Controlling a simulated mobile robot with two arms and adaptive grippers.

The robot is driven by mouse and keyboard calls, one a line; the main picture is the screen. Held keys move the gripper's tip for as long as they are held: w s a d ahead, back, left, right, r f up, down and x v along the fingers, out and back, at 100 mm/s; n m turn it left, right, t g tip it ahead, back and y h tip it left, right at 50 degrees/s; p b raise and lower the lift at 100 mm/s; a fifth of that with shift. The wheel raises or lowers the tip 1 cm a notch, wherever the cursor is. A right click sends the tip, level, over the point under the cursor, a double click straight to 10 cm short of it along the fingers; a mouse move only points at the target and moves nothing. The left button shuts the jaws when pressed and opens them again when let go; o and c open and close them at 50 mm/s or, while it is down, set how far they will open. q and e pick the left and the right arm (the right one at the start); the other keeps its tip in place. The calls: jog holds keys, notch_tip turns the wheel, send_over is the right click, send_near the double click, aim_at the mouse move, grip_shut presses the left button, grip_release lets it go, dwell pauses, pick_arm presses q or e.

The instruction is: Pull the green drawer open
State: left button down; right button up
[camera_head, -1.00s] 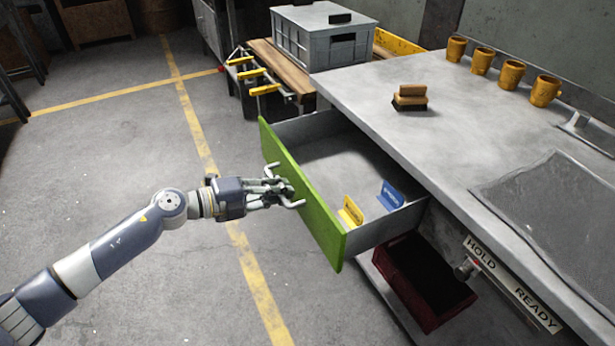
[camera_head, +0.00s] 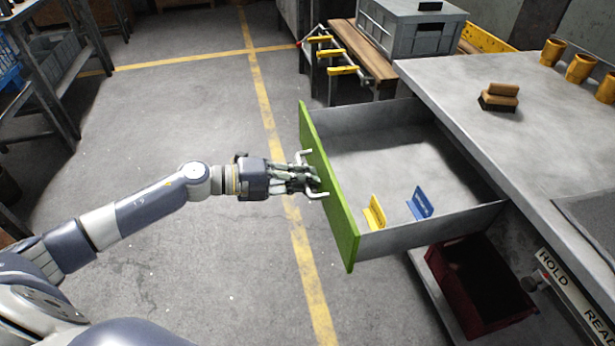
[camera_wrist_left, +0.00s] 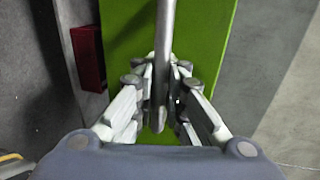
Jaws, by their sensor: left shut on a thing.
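The green drawer (camera_head: 333,205) stands well out from under the grey workbench, its green front facing left. A yellow tag (camera_head: 375,213) and a blue tag (camera_head: 420,203) stand inside near its right end; the rest of its floor looks bare. My left gripper (camera_head: 314,183) is at the outside of the green front, shut on the metal handle (camera_head: 309,154). In the left wrist view the fingers (camera_wrist_left: 162,100) close around the handle bar (camera_wrist_left: 166,35) in front of the green panel (camera_wrist_left: 210,45). My right gripper is not in view.
A dark red bin (camera_head: 477,290) sits below the drawer on the right. A brush (camera_head: 499,97) and yellow mugs (camera_head: 580,68) stand on the workbench (camera_head: 470,62). A grey crate (camera_head: 410,30) is at the back. The floor left of the drawer is clear.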

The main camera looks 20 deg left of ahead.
pick_arm(q)
jog(key=shift+r, duration=0.15)
jog(key=c, duration=1.7)
grip_release()
jog(key=shift+o, duration=0.2)
jog(key=shift+a, duration=0.1)
jog(key=v, duration=1.2)
